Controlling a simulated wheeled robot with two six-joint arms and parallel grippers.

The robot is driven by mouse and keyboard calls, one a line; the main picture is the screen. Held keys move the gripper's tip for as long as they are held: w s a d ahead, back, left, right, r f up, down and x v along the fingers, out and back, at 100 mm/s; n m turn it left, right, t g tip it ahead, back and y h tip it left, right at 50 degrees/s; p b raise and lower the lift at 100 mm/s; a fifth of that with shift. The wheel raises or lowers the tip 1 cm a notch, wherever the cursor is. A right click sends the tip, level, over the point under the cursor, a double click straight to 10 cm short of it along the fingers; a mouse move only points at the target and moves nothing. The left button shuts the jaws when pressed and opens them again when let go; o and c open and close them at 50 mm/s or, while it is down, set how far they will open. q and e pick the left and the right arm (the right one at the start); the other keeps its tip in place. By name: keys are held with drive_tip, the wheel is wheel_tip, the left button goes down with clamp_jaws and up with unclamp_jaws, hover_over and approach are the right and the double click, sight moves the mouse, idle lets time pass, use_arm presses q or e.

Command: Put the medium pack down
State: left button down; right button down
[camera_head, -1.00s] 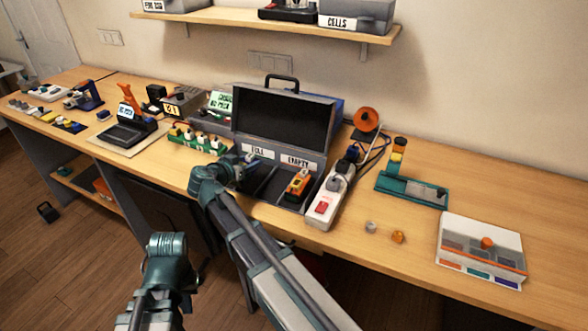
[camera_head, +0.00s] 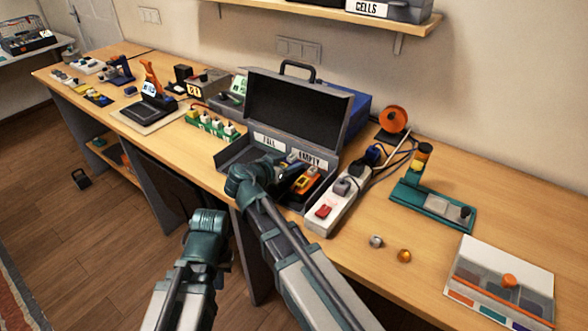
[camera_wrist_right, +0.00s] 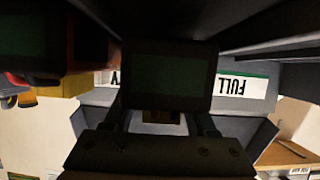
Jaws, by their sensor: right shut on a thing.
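The open grey case (camera_head: 347,130) stands on the bench, with a FULL label (camera_head: 269,142) and an EMPTY label (camera_head: 310,159). My right gripper (camera_head: 283,174) is low at the case's front compartments, its fingers largely hidden by its own wrist. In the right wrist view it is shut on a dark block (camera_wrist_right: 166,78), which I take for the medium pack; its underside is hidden. An orange-yellow pack (camera_head: 304,184) lies in the EMPTY side, just right of my gripper. My left gripper (camera_head: 205,222) is in front of the bench; its fingers are not clear.
A white power strip (camera_head: 333,205) stands close along the case's right side. A green charger (camera_head: 212,124) with several plugs is to the left. A teal tray (camera_head: 425,203) and a parts box (camera_head: 500,280) are at right. The bench's front edge runs below.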

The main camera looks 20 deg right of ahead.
drive_tip(key=shift+f, duration=0.65)
use_arm(q)
drive_tip(key=shift+w+d+f, duration=0.1)
drive_tip(key=shift+d+f, duration=0.2)
drive_tip(key=shift+f, duration=0.25)
use_arm(e)
drive_tip(key=shift+a+r, duration=0.1)
drive_tip(key=shift+r, duration=0.05)
use_arm(q)
drive_tip(key=shift+f, duration=0.1)
use_arm(e)
drive_tip(key=shift+c, duration=2.4)
unclamp_jaws()
